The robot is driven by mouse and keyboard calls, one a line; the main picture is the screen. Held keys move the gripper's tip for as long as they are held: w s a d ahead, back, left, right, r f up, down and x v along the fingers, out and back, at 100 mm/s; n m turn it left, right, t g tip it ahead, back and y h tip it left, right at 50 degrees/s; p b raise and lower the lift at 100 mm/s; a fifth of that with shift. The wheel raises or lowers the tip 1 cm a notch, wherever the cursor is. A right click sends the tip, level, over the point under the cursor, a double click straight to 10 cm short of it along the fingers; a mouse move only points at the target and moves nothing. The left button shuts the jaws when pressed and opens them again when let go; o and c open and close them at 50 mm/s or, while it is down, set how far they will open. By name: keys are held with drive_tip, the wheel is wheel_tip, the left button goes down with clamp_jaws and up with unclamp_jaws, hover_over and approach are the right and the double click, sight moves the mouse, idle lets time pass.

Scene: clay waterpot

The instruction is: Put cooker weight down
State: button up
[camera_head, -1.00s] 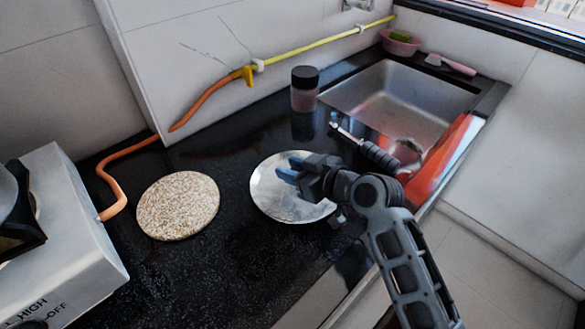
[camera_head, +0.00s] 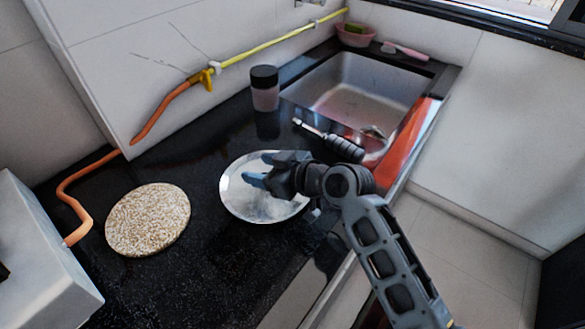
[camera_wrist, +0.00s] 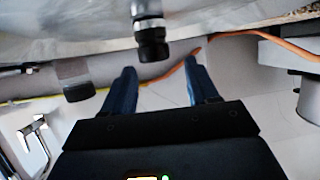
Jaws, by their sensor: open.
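My gripper (camera_head: 257,169) is open over the round silver plate (camera_head: 240,202) on the black counter. In the wrist view, which looks upside down, the cooker weight (camera_wrist: 150,36), a small silver cylinder with a black end, stands on what looks like the plate surface (camera_wrist: 60,45). It is ahead of my open blue fingers (camera_wrist: 160,67), and they do not grip it. In the head view I cannot make out the weight; my gripper may hide it.
A speckled round board (camera_head: 148,219) lies left of the plate. A dark-lidded jar (camera_head: 265,92) stands behind it. A black-handled tool (camera_head: 340,143) lies near the sink (camera_head: 360,85). A stove (camera_head: 40,255) with an orange hose (camera_head: 68,200) is at left.

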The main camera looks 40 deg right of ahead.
drive_tip(key=b+v, duration=0.1)
drive_tip(key=v, duration=1)
drive_tip(key=shift+s+r, duration=0.1)
drive_tip(key=s+f, duration=0.1)
drive_tip(key=s, duration=0.1)
drive_tip(key=s+f+m+h, duration=0.1)
drive_tip(key=s+f, duration=0.1)
drive_tip(key=s+f+m+h, duration=0.1)
drive_tip(key=s, duration=0.1)
drive_tip(key=shift+s+a+f, duration=0.2)
drive_tip(key=shift+s+a, duration=0.1)
drive_tip(key=shift+a, duration=0.05)
drive_tip(key=s+a+r+m+t+h, duration=0.1)
drive_tip(key=s+r, duration=0.2)
drive_tip(key=s, duration=0.9)
drive_tip(key=s+a+r+m+t+h, duration=0.1)
drive_tip(key=s+r, duration=0.2)
drive_tip(key=s, duration=1)
drive_tip(key=shift+a+r+h, duration=0.25)
drive_tip(key=shift+r+h, duration=0.05)
